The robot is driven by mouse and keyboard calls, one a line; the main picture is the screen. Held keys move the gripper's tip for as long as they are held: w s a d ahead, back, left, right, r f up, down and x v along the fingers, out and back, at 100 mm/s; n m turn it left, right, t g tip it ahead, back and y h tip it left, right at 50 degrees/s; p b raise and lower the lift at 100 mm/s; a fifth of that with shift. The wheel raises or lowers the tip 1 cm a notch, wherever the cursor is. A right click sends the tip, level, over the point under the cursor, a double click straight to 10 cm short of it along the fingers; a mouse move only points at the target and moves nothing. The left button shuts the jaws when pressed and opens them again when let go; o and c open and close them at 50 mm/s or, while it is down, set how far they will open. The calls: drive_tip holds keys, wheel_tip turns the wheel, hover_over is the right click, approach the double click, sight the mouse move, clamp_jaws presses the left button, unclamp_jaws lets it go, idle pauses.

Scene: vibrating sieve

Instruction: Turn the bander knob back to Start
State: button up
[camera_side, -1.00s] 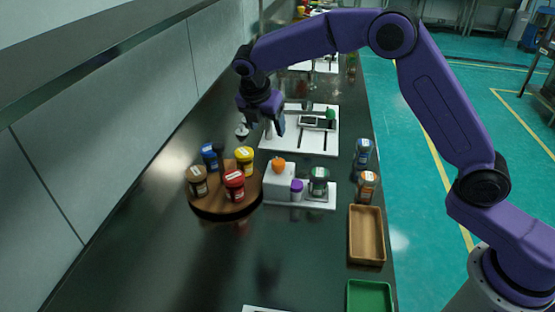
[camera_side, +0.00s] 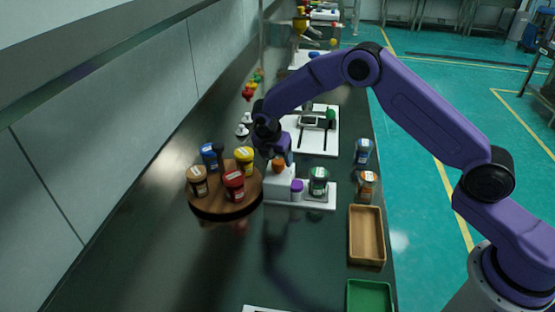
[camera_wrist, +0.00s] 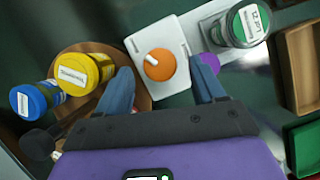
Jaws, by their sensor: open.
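The orange knob (camera_wrist: 160,65) sits on a white box (camera_wrist: 178,32) and carries a white pointer mark. In the wrist view the mark points to the upper left, toward small dark print near the box's left edge that I cannot read. The knob also shows in the side view (camera_side: 278,165), partly covered from above by my gripper. My gripper (camera_wrist: 163,88) is open and empty. Its two blue fingers lie left and right of the knob in the wrist view, apart from it. In the side view my gripper (camera_side: 277,154) hangs just above the box.
A jar with a green lid (camera_side: 319,181) and a purple-topped piece (camera_side: 297,188) stand beside the knob box. A round wooden stand (camera_side: 210,208) holds several colored jars to the left. A wooden tray (camera_side: 381,236) and a green tray (camera_side: 392,296) lie to the right.

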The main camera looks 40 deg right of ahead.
drive_tip(key=shift+x, duration=0.95)
drive_tip(key=c, duration=1)
drive_tip(key=shift+c, duration=0.2)
